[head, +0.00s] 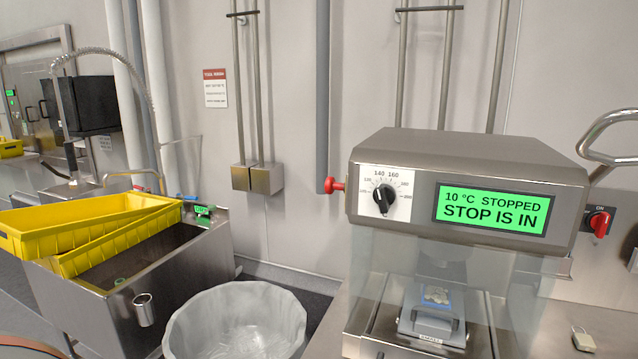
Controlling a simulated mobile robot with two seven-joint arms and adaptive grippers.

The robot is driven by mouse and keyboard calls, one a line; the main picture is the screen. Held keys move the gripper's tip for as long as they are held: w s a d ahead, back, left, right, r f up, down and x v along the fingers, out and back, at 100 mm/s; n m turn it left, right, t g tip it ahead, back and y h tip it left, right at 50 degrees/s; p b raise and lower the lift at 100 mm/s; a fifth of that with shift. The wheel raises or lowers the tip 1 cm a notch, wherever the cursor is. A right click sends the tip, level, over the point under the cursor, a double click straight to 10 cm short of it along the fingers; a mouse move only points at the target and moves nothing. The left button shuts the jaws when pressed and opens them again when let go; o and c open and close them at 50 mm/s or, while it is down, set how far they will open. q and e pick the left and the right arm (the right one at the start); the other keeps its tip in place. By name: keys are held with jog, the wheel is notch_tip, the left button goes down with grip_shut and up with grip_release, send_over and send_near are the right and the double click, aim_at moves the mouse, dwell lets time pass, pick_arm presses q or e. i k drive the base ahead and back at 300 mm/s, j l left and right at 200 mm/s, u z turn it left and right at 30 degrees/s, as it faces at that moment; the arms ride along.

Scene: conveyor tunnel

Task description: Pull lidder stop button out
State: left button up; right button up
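The lidder (470,190) is a steel machine on the right. A red stop button (333,185) sticks out sideways from the left side of its housing. The lidder's green display (493,210) reads "10 °C STOPPED, STOP IS IN". A black temperature dial (384,198) sits on the front panel between the button and the display. Neither of my grippers shows in the head view.
Under the housing, behind clear guards, a tray (436,298) sits in a holder. A red rotary switch (599,223) and a padlock (583,339) are at right. A lined bin (240,325), a steel sink (190,280) and yellow crates (85,225) stand at left.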

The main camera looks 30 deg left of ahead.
aim_at(330, 185)
jog(key=k+j, duration=0.1)
jog(key=j, duration=0.8)
jog(key=k+j+z, duration=0.1)
jog(key=j, duration=0.35)
jog(key=k+j, duration=0.1)
jog(key=j, duration=0.35)
jog(key=k+j, duration=0.1)
jog(key=j, duration=0.35)
jog(key=i+j+u, duration=0.1)
jog(key=u, duration=0.35)
jog(key=i+j+u, duration=0.15)
jog(key=j+u, duration=0.15)
jog(key=u, duration=0.15)
